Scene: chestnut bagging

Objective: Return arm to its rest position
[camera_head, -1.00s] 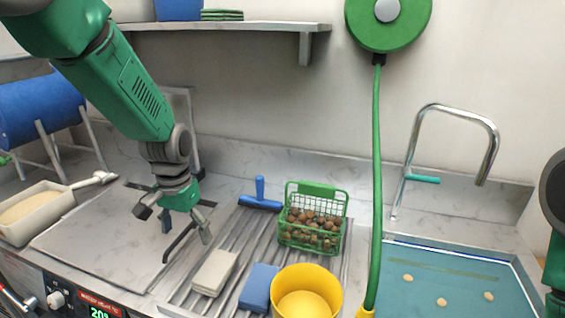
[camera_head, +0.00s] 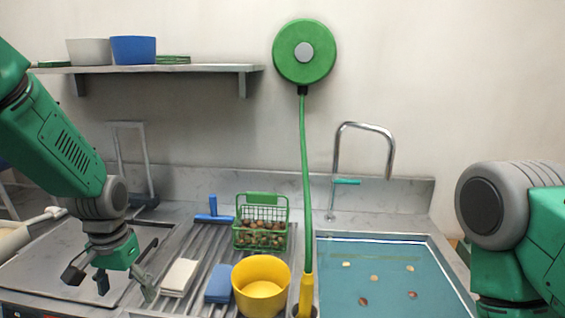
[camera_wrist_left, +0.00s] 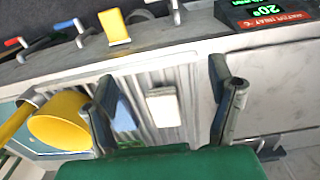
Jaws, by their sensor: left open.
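My left gripper (camera_head: 112,284) is open and empty. In the head view it hangs at the left, above the flat metal plate and left of the grooved drainboard.
A green basket of chestnuts (camera_head: 261,223), a yellow bucket (camera_head: 262,288) and a blue squeegee (camera_head: 213,212) stand on the drainboard. A sink (camera_head: 385,250) with several small pieces lies right, beside a faucet (camera_head: 390,150). A shelf (camera_head: 190,69) is above.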

